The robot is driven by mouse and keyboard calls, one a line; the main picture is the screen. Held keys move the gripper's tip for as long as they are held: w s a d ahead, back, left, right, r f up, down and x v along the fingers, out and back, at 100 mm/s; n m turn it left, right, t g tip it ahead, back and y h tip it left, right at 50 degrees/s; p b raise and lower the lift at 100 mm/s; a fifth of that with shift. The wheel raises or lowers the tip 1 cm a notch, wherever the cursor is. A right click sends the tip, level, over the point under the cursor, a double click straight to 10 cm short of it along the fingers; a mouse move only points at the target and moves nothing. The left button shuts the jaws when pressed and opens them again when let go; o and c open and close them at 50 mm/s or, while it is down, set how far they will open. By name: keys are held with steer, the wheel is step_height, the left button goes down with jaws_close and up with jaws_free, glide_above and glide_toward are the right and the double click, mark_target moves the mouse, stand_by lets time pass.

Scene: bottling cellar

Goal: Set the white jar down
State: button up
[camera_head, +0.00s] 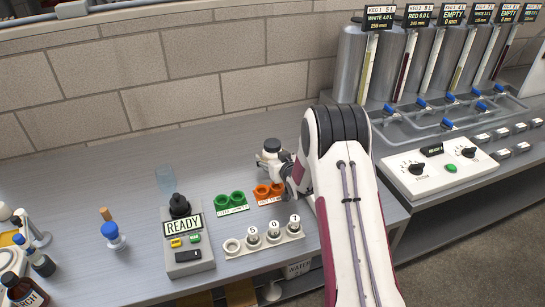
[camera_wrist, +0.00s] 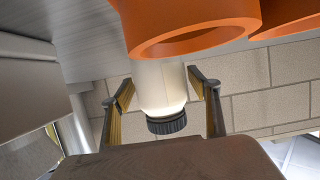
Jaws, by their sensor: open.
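The white jar (camera_wrist: 162,88), with a black ridged cap (camera_wrist: 167,124), stands between the two fingers of my gripper (camera_wrist: 160,92) in the wrist view, which is upside down. The fingers are open, with a gap at each side of the jar. An orange ring holder (camera_wrist: 197,36) covers the jar's base in this view, so I cannot tell what the base rests on.
A green ring holder (camera_head: 231,200) stands left of the orange one. In front is a white rack (camera_head: 265,240) with several numbered places. A control box (camera_head: 188,245) reads READY. A blue-topped item (camera_head: 112,235) and brown bottle (camera_head: 22,290) stand left. Kegs (camera_head: 385,60) stand at right.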

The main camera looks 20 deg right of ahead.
mark_target(275, 156)
steer(key=shift+r, duration=0.2)
steer(key=shift+v, duration=3.75)
steer(key=shift+r, duration=0.1)
steer(key=shift+s+a+r, duration=0.1)
steer(key=shift+r, duration=0.45)
steer(key=s+a+r+g+h, duration=0.1)
steer(key=s+a+r+g, duration=0.3)
steer(key=s+r, duration=1.1)
steer(key=s+a+r+g, duration=0.1)
steer(key=s+a, duration=0.1)
steer(key=s, duration=0.8)
steer(key=s+a+r+g, duration=0.1)
steer(key=s+a+r, duration=0.1)
steer(key=s, duration=0.8)
steer(key=s+a+r+g+y, duration=0.1)
steer(key=s+a+r+g, duration=0.1)
steer(key=s, duration=0.8)
steer(key=shift+s+a, duration=0.25)
steer(key=shift+a, duration=0.65)
